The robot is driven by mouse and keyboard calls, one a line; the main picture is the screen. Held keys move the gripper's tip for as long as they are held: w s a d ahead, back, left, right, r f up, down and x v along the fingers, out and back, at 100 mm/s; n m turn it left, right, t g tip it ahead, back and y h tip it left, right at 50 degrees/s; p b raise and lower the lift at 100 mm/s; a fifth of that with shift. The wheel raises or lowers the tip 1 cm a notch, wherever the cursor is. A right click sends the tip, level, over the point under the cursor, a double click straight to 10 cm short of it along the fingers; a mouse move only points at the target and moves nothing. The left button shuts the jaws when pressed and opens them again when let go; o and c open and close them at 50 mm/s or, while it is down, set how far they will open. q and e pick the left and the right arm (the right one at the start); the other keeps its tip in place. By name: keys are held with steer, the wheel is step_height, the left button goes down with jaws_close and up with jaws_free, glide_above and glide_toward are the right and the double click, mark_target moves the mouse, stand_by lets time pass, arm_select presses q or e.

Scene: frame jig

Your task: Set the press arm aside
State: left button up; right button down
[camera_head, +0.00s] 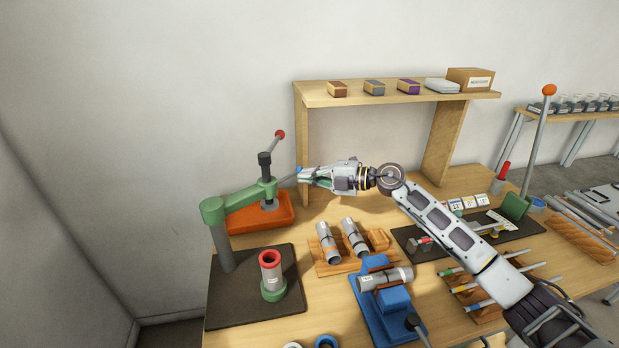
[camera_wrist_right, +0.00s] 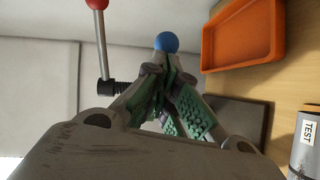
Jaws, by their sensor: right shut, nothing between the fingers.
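The green press arm (camera_head: 240,198) reaches from its post toward the back right, over an orange tray (camera_head: 262,218). It carries a black spindle (camera_head: 265,163) and a grey lever with a red ball (camera_head: 280,134). A short grey bar at its end bears a blue knob (camera_head: 299,170). A grey cylinder with a red ring (camera_head: 271,272) stands upright on the dark base plate, clear of the arm. My right gripper (camera_head: 304,175) is shut and empty beside the blue knob. In the right wrist view the knob (camera_wrist_right: 166,42) shows just beyond the fingertips; contact is unclear. My left gripper is not in view.
A wooden rack (camera_head: 345,265) with two grey cylinders and a blue fixture (camera_head: 383,308) stand in front of my right arm. A wooden shelf (camera_head: 390,97) with small boxes stands behind. The dark base plate (camera_head: 235,305) has free room around the ringed cylinder.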

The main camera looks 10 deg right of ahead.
mark_target(300, 169)
steer(key=shift+w+a+f+b, duration=0.1)
steer(key=shift+w+b, duration=0.1)
steer(key=shift+w, duration=0.15)
steer(key=shift+w+a+b, duration=0.1)
steer(key=shift+w+b, duration=0.05)
steer(key=shift+w, duration=0.2)
steer(key=shift+w+a+n+g+y, duration=0.15)
steer(key=shift+w+n+g+y, duration=0.15)
steer(key=shift+w+n+g, duration=0.15)
steer(key=shift+w+a+n+g+y+b, duration=0.15)
steer(key=shift+w+a+n+g+b, duration=0.15)
steer(key=shift+w, duration=0.2)
steer(key=shift+w+a+n+g+y+b, duration=0.15)
steer(key=shift+w+a+g+b, duration=0.05)
steer(key=shift+w+g+b, duration=0.2)
steer(key=shift+w+a+g, duration=0.2)
steer(key=shift+w+g, duration=0.05)
steer(key=shift+w, duration=0.2)
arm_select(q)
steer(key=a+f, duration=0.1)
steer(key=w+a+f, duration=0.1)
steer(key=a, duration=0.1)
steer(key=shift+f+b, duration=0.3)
arm_select(e)
steer(key=shift+n+g, duration=0.4)
steer(key=shift+n, duration=0.1)
steer(key=w+a, duration=0.1)
steer(key=w, duration=0.1)
steer(key=w+a, duration=0.2)
steer(key=shift+r, duration=0.2)
